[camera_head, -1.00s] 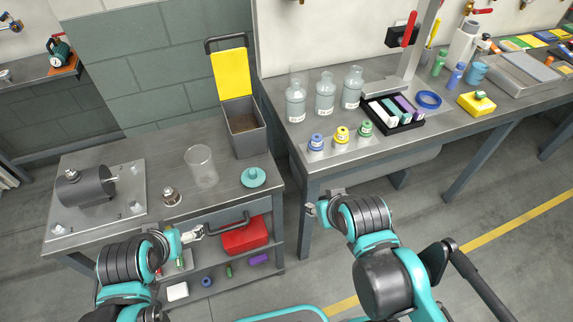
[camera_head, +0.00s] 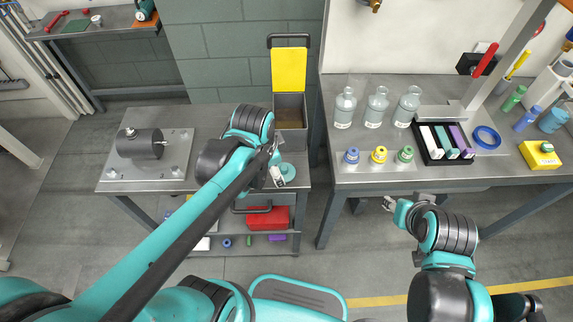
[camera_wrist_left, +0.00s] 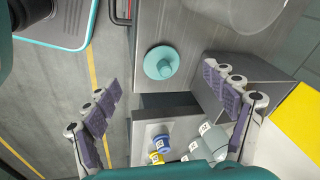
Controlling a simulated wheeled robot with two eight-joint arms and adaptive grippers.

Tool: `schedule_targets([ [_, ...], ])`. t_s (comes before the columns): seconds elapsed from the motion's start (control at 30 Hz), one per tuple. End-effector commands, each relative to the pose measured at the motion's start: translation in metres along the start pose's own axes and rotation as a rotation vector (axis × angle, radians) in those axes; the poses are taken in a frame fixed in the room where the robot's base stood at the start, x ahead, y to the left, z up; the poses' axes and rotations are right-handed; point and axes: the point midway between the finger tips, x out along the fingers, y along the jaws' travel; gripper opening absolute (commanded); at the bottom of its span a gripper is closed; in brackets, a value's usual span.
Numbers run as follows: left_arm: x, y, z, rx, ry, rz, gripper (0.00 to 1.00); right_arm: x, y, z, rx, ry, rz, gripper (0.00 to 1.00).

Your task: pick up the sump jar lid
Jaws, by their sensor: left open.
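The sump jar lid, a round teal disc with a small knob (camera_wrist_left: 161,63), lies on the grey metal table in the left wrist view. In the head view the lid (camera_head: 289,173) is partly covered by my left gripper (camera_head: 276,168). In the wrist view my left gripper (camera_wrist_left: 165,95) is open and empty, its padded fingers wide apart. The lid shows between and beyond the fingertips, apart from them. A clear glass jar (camera_wrist_left: 240,12) stands beside the lid; my left arm hides it in the head view. My right gripper (camera_head: 390,204) is off the right bench's front edge, its fingers too small to judge.
An open grey bin (camera_head: 291,118) with a yellow lid stands behind the sump jar lid. A pump (camera_head: 139,144) on a plate sits at the left. The right bench holds bottles (camera_head: 376,106), small labelled jars (camera_head: 379,155) and a black tray (camera_head: 430,157).

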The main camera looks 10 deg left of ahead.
Motion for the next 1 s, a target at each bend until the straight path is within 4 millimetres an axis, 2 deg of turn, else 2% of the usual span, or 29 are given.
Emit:
schedule_targets([
  [0.03,-0.008,-0.007,-0.01,0.086,-0.018,0.026,0.85,-0.015,0.0,-0.011,0.0,0.0,0.0,0.4],
  [0.2,-0.005,-0.017,-0.034,0.464,-0.074,0.151,0.85,-0.045,0.0,-0.033,0.0,0.0,0.0,0.4],
  [0.4,0.009,-0.017,-0.046,0.753,-0.089,0.261,0.85,-0.063,0.0,-0.045,0.0,0.0,0.0,0.4],
  [0.57,0.02,-0.015,-0.047,0.821,-0.089,0.288,0.85,-0.062,0.0,-0.044,0.0,0.0,0.0,0.4],
  [1.0,0.079,-0.007,-0.03,0.821,-0.089,0.287,0.85,-0.043,0.0,-0.031,0.0,0.0,0.0,0.4],
])
